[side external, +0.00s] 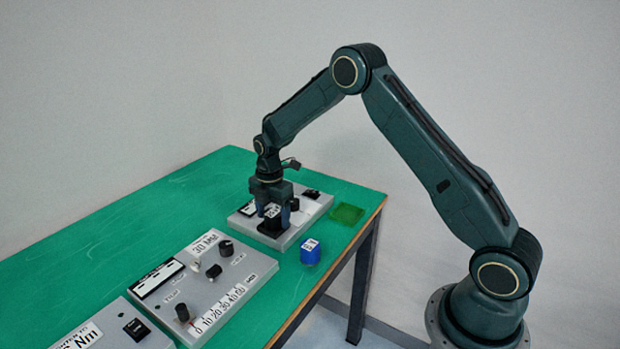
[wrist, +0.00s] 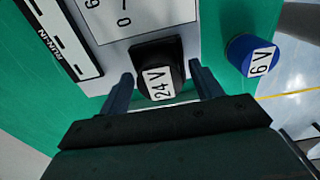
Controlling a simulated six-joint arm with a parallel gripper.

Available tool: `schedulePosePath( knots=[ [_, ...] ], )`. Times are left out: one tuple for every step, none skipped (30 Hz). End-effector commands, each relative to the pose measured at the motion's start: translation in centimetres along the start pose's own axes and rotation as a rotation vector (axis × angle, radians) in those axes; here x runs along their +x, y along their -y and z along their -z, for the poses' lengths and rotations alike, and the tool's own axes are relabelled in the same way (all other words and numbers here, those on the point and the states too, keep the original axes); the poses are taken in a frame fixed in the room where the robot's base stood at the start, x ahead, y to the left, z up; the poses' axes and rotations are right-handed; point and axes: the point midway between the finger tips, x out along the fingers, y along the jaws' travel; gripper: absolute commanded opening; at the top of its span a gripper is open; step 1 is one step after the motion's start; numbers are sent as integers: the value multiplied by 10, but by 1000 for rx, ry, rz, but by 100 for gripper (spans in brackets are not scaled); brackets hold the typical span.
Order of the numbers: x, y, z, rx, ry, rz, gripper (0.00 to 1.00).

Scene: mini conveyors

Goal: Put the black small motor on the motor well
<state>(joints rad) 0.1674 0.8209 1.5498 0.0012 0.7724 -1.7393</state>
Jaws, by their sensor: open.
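The black small motor (wrist: 160,80) carries a white "24 V" label. In the wrist view it stands on a black square base, the motor well (wrist: 150,47), on a grey panel. My gripper (wrist: 162,86) is open, with one finger on each side of the motor and gaps visible between. In the side view, my gripper (side external: 272,208) points down over the near part of the far grey panel. The well (side external: 269,229) shows there as a dark block below the fingers. The motor is mostly hidden there, with part of its label showing. Its exact seating is hidden.
A blue motor (side external: 310,252) marked "6 V" (wrist: 262,60) stands on the green table beside the panel. A green square tray (side external: 347,214) lies near the right edge. Grey panels with knobs (side external: 205,285) fill the front. The table's back left is clear.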

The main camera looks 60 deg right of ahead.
Motion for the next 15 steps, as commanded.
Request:
schedulePosePath(
  knots=[
    [-4, -1, 0, 0, 0, -2, 65],
    [-6, -1, 0, 0, 0, -3, 65],
    [-10, -1, 0, 0, 0, -3, 65],
    [-13, -1, 0, 0, 0, -3, 65],
    [-16, -1, 0, 0, 0, -4, 65],
    [-21, -1, 0, 0, 1, -4, 65],
    [-25, -1, 0, 0, 1, -4, 65],
    [-29, -1, 0, 0, 0, -4, 65],
    [-36, -1, 0, 0, 1, -5, 65],
    [-40, -1, 0, 0, 1, -5, 65],
    [-45, -1, 0, 0, 0, -4, 65],
    [-52, -1, 0, 0, 1, -5, 65],
    [-57, -1, 0, 0, 0, -5, 65],
    [-62, -1, 0, 0, 0, -5, 65],
    [-69, -1, 0, 0, 0, -6, 65]
  ],
)
